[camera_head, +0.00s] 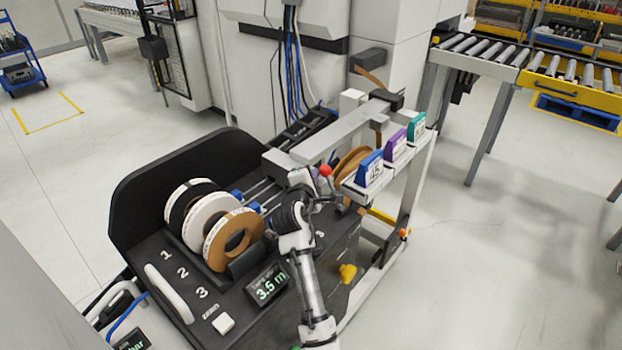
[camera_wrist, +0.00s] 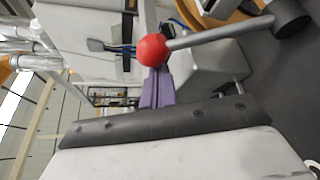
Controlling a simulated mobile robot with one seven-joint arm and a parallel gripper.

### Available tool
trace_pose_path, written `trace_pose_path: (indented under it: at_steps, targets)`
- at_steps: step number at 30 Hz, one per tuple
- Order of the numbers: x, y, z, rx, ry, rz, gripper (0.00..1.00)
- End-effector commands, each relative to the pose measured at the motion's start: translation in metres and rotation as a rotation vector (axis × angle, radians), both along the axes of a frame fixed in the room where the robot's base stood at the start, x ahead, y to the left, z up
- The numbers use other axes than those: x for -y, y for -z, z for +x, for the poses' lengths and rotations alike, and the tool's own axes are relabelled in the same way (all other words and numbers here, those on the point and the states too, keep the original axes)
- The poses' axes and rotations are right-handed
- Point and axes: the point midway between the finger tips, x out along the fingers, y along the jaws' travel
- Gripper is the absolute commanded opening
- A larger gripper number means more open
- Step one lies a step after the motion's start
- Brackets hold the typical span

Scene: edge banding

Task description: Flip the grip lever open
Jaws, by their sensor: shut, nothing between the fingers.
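The grip lever shows in the wrist view as a silver rod (camera_wrist: 222,33) with a red ball knob (camera_wrist: 152,50) at its left end and a dark round hub (camera_wrist: 290,17) at its right end. In the head view the red knob (camera_head: 325,170) sits just above my gripper (camera_head: 318,193), and my wrist hides most of the rod there. In the wrist view my gripper (camera_wrist: 159,72) has its two purple-grey fingers together and empty. Their tips appear right beside the knob's lower edge. I cannot tell whether they touch it.
Tape rolls (camera_head: 232,240) stand on the dark machine deck (camera_head: 245,318) to the left. A shelf (camera_head: 405,155) with blue, purple and green labelled blocks is close on the right. A grey beam (camera_head: 335,130) runs behind the knob. Open floor (camera_head: 490,260) lies farther right.

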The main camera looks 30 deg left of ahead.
Motion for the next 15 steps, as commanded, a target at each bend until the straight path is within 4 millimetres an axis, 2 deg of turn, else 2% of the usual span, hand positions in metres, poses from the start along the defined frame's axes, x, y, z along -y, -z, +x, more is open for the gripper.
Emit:
trace_pose_path:
  at_steps: [15]
  targets:
    - [0.0027,-0.0005,0.0002,0.003,0.000,0.024,0.00]
